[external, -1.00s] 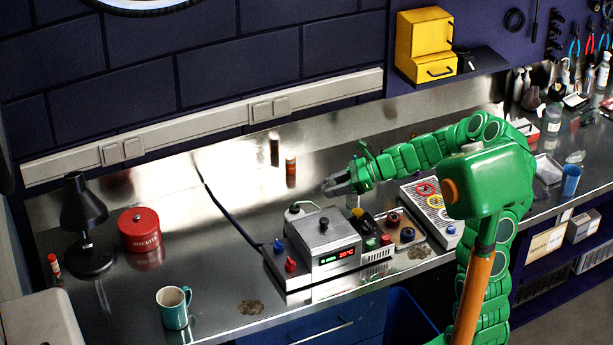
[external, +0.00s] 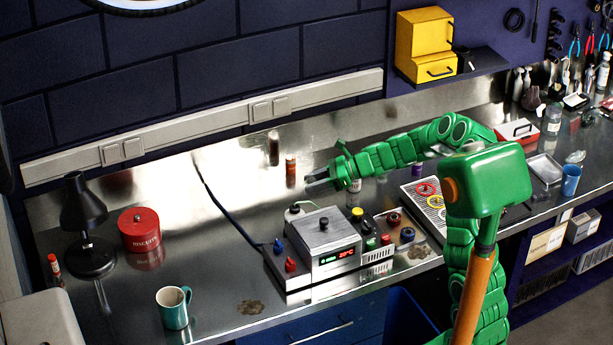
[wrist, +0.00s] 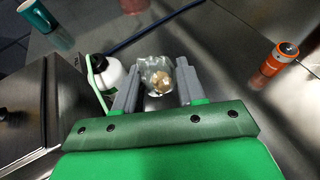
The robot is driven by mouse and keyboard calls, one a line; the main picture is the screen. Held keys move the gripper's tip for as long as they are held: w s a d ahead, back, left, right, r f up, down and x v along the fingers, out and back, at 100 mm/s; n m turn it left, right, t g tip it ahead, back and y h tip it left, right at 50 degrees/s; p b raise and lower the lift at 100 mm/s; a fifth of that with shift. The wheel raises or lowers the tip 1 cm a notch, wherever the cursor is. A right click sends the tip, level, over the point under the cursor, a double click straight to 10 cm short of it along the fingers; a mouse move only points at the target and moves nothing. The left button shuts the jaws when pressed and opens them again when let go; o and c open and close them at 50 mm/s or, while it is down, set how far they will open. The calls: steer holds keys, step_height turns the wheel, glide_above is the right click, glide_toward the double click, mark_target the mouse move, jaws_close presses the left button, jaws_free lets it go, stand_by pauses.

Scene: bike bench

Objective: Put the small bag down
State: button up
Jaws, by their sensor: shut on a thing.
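The small bag (wrist: 158,76) is clear, with a round brownish item showing inside. In the wrist view it sits between the two grey fingers of my gripper (wrist: 156,85), which is shut on it. In the external view my gripper (external: 318,180) is over the bench, behind and above the metal box with the red display. The bag is too small to make out there. I cannot tell how high it is above the bench top.
The metal box (external: 333,246) and a white bottle (wrist: 108,72) are close to my gripper. The steel bench (external: 225,260) has clear room left of the box.

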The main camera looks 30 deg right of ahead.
glide_above(306, 205)
steer(key=shift+f, duration=4.05)
steer(key=shift+f, duration=0.1)
steer(key=o, duration=1)
